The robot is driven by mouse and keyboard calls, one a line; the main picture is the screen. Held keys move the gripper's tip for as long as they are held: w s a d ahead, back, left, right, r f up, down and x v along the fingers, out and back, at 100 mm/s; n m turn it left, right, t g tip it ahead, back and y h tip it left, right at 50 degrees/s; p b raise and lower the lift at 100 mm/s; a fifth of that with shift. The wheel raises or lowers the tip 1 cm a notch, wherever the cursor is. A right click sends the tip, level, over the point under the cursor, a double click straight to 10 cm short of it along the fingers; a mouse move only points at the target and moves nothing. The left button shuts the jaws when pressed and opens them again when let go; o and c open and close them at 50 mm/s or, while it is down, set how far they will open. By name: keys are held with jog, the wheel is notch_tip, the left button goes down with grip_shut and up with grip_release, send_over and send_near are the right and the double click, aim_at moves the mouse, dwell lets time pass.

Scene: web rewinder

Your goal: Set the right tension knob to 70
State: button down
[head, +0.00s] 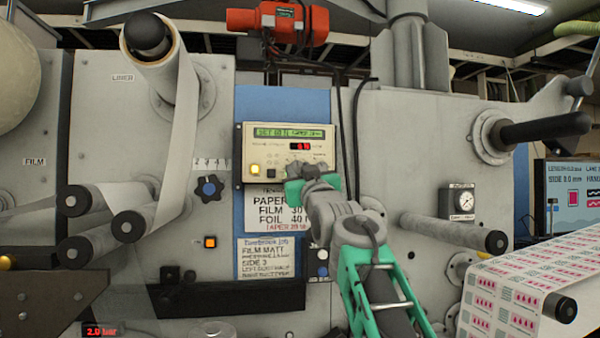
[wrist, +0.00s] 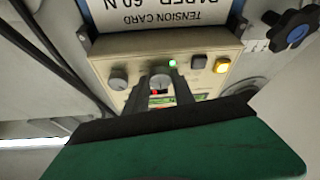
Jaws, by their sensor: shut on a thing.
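In the wrist view the panel is upside down and shows two grey knobs. My gripper (wrist: 160,92) is shut on the knob nearer the buttons (wrist: 160,81), one finger on each side. The other grey knob (wrist: 118,79) stands free, to its left in the wrist view and farther from the buttons. In the head view my gripper (head: 303,172) covers the lower panel and hides the knobs.
The lit yellow button (wrist: 222,66) and a dark button (wrist: 199,62) sit beside the knobs, with a green lamp (wrist: 173,63) near. A tension card (wrist: 160,12) is mounted below the panel. A blue-black handwheel (head: 209,188) and rollers (head: 132,225) stand out at the left.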

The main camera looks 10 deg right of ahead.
jog(key=m, duration=0.1)
jog(key=m+h, duration=0.1)
jog(key=m+h+b, duration=0.1)
jog(key=shift+a+f+m, duration=0.1)
jog(key=shift+a+m, duration=0.15)
jog(key=shift+m, duration=0.05)
jog(key=m+h, duration=0.2)
jog(key=m, duration=0.1)
jog(key=shift+m, duration=0.3)
jog(key=c, duration=1.1)
grip_release()
jog(key=shift+o, duration=0.2)
